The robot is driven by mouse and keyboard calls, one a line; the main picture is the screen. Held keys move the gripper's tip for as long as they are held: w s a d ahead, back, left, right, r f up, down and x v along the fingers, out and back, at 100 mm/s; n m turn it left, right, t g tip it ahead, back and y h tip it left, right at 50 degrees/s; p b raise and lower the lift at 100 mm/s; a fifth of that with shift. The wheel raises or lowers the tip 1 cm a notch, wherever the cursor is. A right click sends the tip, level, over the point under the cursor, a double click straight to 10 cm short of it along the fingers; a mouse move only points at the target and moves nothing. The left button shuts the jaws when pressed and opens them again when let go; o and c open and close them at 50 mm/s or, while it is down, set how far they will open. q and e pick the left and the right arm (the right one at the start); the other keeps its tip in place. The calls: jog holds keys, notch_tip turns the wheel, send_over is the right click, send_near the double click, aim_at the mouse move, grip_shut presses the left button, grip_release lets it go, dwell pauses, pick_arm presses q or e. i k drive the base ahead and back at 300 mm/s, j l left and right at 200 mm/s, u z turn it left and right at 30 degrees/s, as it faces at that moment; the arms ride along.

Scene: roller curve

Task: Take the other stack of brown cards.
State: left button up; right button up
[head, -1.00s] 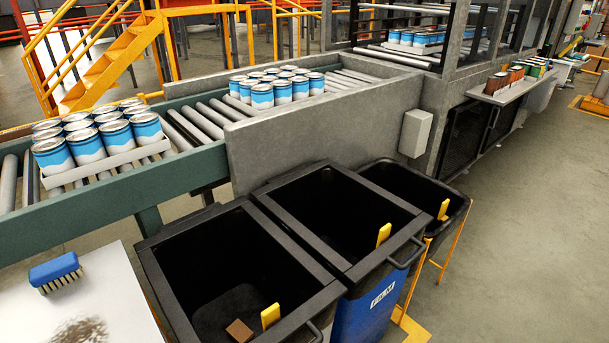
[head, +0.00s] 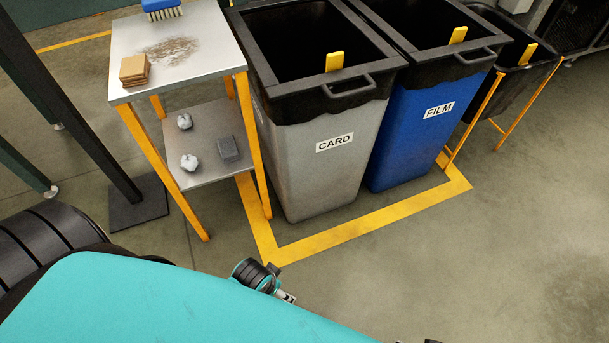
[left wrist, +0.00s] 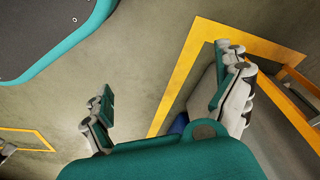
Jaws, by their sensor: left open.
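A small stack of brown cards (head: 134,70) lies on the left front part of the grey table top (head: 205,62). In the left wrist view my left gripper (left wrist: 168,82) is open and empty, with its two fingers spread apart above the bare floor. It is well away from the cards, which do not show in that view. In the head view a small dark and white part of my arm shows past my teal body, low in the middle.
A blue brush (head: 161,8) lies at the table's back edge. Crumpled white balls (head: 189,162) and a grey block (head: 229,149) are on its lower shelf (head: 210,115). The grey CARD bin (head: 325,170) and blue FILM bin (head: 415,125) stand to the right. The front floor is clear.

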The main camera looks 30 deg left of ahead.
aim_at(134, 70)
jog(key=u, duration=1.8)
jog(key=i+j, duration=0.15)
jog(key=j, duration=0.2)
jog(key=i+j+z, duration=0.1)
jog(key=j, duration=0.2)
jog(key=i+j, duration=0.2)
jog(key=j, duration=0.15)
jog(key=i+j+z, duration=0.1)
jog(key=j, duration=0.25)
